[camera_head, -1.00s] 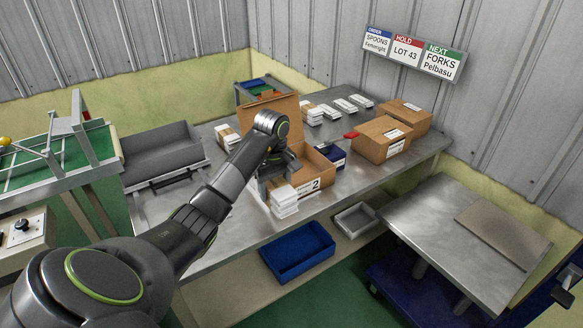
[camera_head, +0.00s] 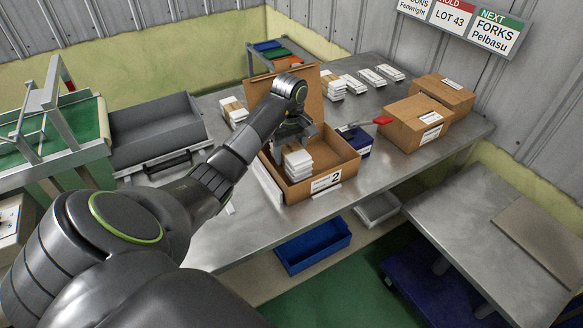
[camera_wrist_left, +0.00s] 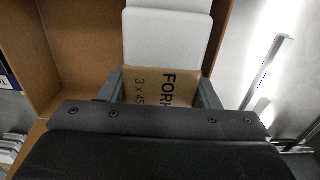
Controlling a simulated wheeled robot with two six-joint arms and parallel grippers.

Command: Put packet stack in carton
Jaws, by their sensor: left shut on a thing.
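The open carton (camera_head: 341,171) marked 2 stands on the metal table with its back flap raised. My left gripper (camera_head: 292,138) is shut on a packet stack (camera_head: 298,162), white packets with a brown band. The stack appears at the left part of the carton's opening; I cannot tell whether its base is below the rim. In the left wrist view the gripper (camera_wrist_left: 163,92) has a finger on each side of the stack's brown printed band (camera_wrist_left: 160,86). White packets (camera_wrist_left: 168,40) extend beyond the band, with the carton's brown inside (camera_wrist_left: 80,50) to the left.
Other packet stacks (camera_head: 331,85) lie at the back of the table, and one (camera_head: 233,111) is left of the carton. A dark blue box (camera_head: 357,143) and closed cartons (camera_head: 415,122) stand to the right. A grey tray (camera_head: 157,133) is at the left. The table's front is mostly clear.

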